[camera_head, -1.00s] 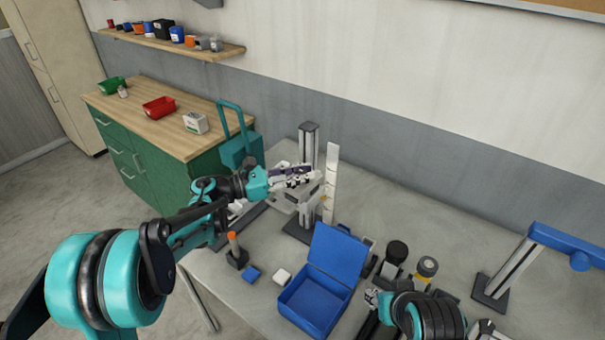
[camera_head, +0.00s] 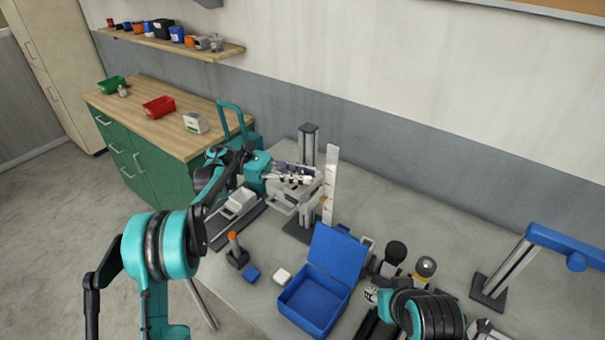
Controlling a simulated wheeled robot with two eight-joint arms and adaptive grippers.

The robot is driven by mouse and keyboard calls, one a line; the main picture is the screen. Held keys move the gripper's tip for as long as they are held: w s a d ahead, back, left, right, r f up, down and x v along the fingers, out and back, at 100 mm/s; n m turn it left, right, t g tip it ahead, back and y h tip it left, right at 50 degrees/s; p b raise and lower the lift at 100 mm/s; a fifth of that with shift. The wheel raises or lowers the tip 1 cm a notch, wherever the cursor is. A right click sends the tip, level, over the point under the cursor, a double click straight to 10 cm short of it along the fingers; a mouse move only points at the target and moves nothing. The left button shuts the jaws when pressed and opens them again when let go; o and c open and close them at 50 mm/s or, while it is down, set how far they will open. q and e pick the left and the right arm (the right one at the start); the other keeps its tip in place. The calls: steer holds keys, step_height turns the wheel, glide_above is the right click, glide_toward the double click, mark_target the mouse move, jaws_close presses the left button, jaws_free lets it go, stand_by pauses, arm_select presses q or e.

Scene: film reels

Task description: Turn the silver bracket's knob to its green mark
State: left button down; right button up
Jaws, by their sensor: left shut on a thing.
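The silver bracket (camera_head: 308,146) stands upright on the grey bench, behind the blue box. My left gripper (camera_head: 306,175) reaches in from the left at the front of the bracket, below the post's top. It is shut on what appears to be the knob, which the fingers hide. The green mark cannot be made out. My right gripper (camera_head: 372,295) is low in the view, right of the blue box, small and partly covered by its own arm; its fingers are unclear.
An open blue box (camera_head: 334,252) stands in front of the bracket. A white upright strip (camera_head: 329,185) stands close on the bracket's right. A blue-topped stand (camera_head: 512,263) is at the right. An orange-tipped tool (camera_head: 234,247) stands at the bench's left. The bench's back right is clear.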

mark_target(303, 173)
arm_select(q)
steer(key=shift+f, duration=0.1)
stand_by(0.3)
steer(key=c, duration=1.3)
jaws_free()
steer(key=shift+o, duration=0.2)
steer(key=shift+d, duration=0.1)
step_height(303, 173, up, 10)
steer(key=shift+r, duration=0.1)
